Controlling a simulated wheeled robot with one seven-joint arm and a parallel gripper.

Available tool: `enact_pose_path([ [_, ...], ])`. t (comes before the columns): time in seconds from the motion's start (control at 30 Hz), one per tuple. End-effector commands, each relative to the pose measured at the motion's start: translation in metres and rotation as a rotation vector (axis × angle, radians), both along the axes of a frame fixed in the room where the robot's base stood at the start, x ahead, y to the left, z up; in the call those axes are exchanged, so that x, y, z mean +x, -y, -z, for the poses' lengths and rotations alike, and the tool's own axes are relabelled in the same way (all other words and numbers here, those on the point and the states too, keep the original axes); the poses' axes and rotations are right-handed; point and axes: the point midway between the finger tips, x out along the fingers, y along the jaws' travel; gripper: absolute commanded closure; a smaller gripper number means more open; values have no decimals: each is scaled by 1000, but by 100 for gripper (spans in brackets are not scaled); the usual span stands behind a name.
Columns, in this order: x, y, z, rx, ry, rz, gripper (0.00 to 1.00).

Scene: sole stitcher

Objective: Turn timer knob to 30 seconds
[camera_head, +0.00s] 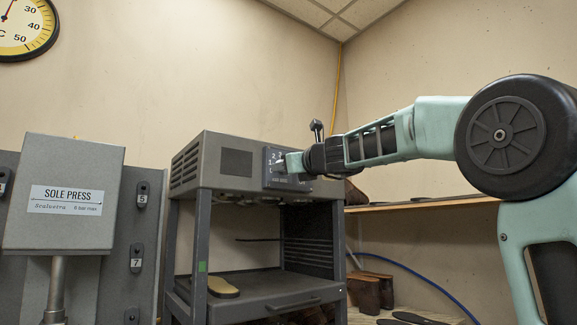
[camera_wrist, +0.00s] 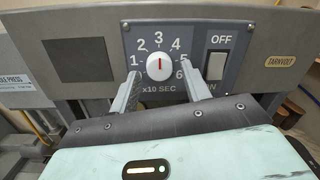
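In the wrist view the pointer stands upright, toward the 3. My gripper (camera_wrist: 172,76) is open, with one grey finger on each side of the knob and visible gaps between the fingers and the knob.
An OFF/ON rocker switch (camera_wrist: 215,66) sits close right of my right finger. The panel is on a grey machine (camera_head: 222,165) with an open bay below, holding a yellowish sole (camera_head: 222,287). A sole press (camera_head: 62,195) stands left. A wooden shelf (camera_head: 420,203) runs behind my arm.

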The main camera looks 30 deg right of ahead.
Motion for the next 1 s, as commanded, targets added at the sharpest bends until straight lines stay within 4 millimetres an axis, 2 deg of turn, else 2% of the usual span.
enact_pose_path([
  [0.27,-1,0,-2,-1,3,0,49],
  [0.43,-13,0,-1,0,6,1,49],
  [0.57,-37,0,2,-1,7,2,49],
  [0.9,-117,-2,9,-1,7,2,49],
  [1.0,-124,1,13,-3,11,4,49],
])
